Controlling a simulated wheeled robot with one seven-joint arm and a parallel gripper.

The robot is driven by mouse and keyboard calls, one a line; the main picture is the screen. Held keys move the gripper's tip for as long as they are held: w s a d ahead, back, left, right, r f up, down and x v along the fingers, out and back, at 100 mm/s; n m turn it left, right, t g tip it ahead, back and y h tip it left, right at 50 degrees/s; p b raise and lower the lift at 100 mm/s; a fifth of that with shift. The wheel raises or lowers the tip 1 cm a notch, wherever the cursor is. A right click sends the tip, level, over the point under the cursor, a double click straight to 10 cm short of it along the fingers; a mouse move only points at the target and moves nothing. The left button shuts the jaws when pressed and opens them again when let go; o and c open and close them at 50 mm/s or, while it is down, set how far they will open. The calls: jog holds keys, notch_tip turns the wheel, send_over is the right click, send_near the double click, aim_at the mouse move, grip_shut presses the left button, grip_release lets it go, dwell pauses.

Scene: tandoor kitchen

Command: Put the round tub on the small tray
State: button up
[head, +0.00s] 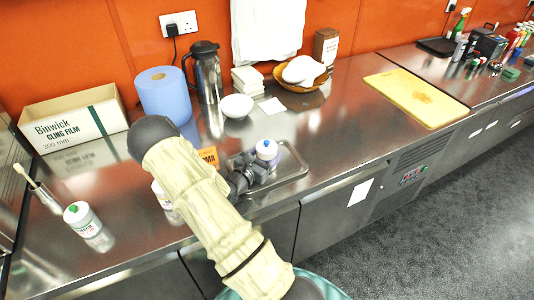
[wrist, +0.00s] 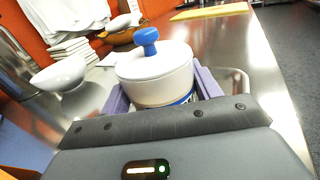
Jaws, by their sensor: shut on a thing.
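The round tub is white with a lid and a blue knob; it shows in the head view (head: 266,149) and in the wrist view (wrist: 155,77). My gripper (head: 268,160) is shut on it, with a purple finger on either side of the tub in the wrist view (wrist: 163,92). The tub looks upright. The small tray (head: 290,178) is a shallow metal tray on the counter, partly hidden behind my gripper; its rim also shows in the wrist view (wrist: 243,82). The tub is over the tray area; I cannot tell whether its base touches the tray.
A white bowl (head: 236,106), a steel jug (head: 206,75) and a blue paper roll (head: 163,94) stand behind. An orange box (head: 209,157) is left of the tray, partly behind my arm. A green-knobbed tub (head: 82,219) stands far left. Counter right of the tray is clear.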

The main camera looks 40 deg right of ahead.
jog(key=shift+f, duration=0.15)
jog(key=o, duration=1.2)
jog(key=shift+o, duration=0.2)
jog(key=shift+r, duration=0.2)
jog(key=shift+a+f, duration=0.1)
jog(key=shift+a, duration=0.25)
jog(key=b+v, duration=0.2)
jog(key=v, duration=0.9)
jog(key=shift+s+a, duration=0.1)
jog(key=shift+a, duration=0.05)
